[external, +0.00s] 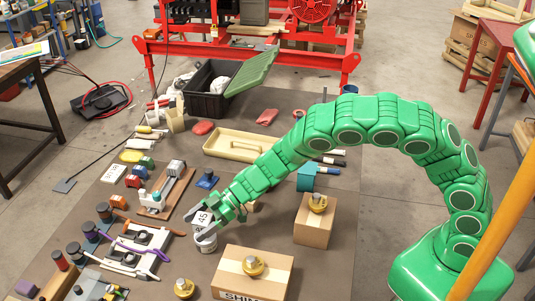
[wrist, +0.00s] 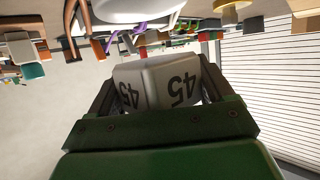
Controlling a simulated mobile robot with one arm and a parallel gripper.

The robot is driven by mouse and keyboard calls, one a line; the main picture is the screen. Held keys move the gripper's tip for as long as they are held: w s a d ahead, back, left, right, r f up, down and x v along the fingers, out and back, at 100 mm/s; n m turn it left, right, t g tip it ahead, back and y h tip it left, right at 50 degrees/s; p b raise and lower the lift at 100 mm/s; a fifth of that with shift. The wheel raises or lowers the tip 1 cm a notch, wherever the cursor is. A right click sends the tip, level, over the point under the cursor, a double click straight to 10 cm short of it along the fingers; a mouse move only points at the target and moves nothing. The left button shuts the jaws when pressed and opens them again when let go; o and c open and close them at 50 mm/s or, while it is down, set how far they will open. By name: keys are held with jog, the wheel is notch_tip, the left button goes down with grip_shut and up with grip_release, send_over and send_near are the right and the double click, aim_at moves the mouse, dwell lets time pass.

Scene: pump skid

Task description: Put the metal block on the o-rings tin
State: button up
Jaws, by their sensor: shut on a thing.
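My gripper (external: 213,222) is shut on the metal block (external: 202,217), a pale grey block marked "45". In the wrist view the block (wrist: 158,84) sits between the two dark fingers, with "45" on two of its faces. A small white round tin (external: 205,243), which looks like the o-rings tin, stands on the mat directly below the block in the external view. I cannot read its label or tell whether the block touches it. A white rounded thing at the top edge of the wrist view (wrist: 125,10) may be this tin.
Cardboard boxes (external: 250,278) and (external: 314,222) with brass pieces on top stand right of the tin. A white rack with purple handles (external: 135,247) is close on the left. A beige tray (external: 232,146) and black crate (external: 207,92) lie farther back.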

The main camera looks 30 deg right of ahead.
aim_at(199, 231)
jog(key=shift+w+a+f, duration=0.1)
jog(key=shift+a+f, duration=0.05)
jog(key=shift+f, duration=1.55)
jog(key=shift+f, duration=0.1)
jog(key=o, duration=1.2)
jog(key=v, duration=1.2)
